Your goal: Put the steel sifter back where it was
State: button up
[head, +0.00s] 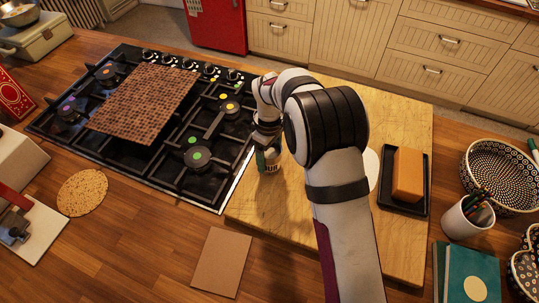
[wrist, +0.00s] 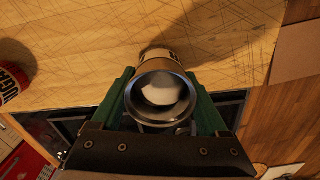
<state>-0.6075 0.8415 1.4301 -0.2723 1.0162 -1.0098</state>
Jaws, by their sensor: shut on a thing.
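The steel sifter (wrist: 140,118) appears to be the round metal-rimmed cylinder between my gripper's green fingers (wrist: 157,78) in the wrist view. Its open end faces the camera, with something pale inside. My gripper (head: 267,146) is shut on it over the left edge of the wooden board (head: 400,112).
The black gas hob (head: 52,123) with a brown grid slab (head: 145,100) lies left. A red lettered can (wrist: 14,82) stands at the wrist view's left. An orange block (head: 407,174) on a black tray (head: 421,205) and a pencil cup (head: 462,222) are right.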

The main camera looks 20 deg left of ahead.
jog(key=shift+f, duration=0.25)
jog(key=o, duration=1.1)
jog(key=shift+o, duration=0.2)
notch_tip(320, 180, up, 12)
jog(key=shift+r, duration=0.2)
jog(key=s+d+r+m, duration=0.3)
jog(key=d, duration=0.3)
jog(key=s+d+r+m, duration=0.2)
jog(key=d+r+m, duration=0.15)
jog(key=d, duration=0.25)
jog(key=s+d+f+m+y, duration=0.1)
jog(key=s+d+m, duration=0.5)
jog(key=s, duration=0.4)
jog(key=s+d+f+m, duration=0.1)
jog(key=s+d+m, duration=0.4)
jog(key=s+m, duration=0.3)
jog(key=s, duration=0.3)
jog(key=shift+s+d+y, duration=0.2)
jog(key=shift+d+y, duration=0.2)
jog(key=shift+m, duration=0.25)
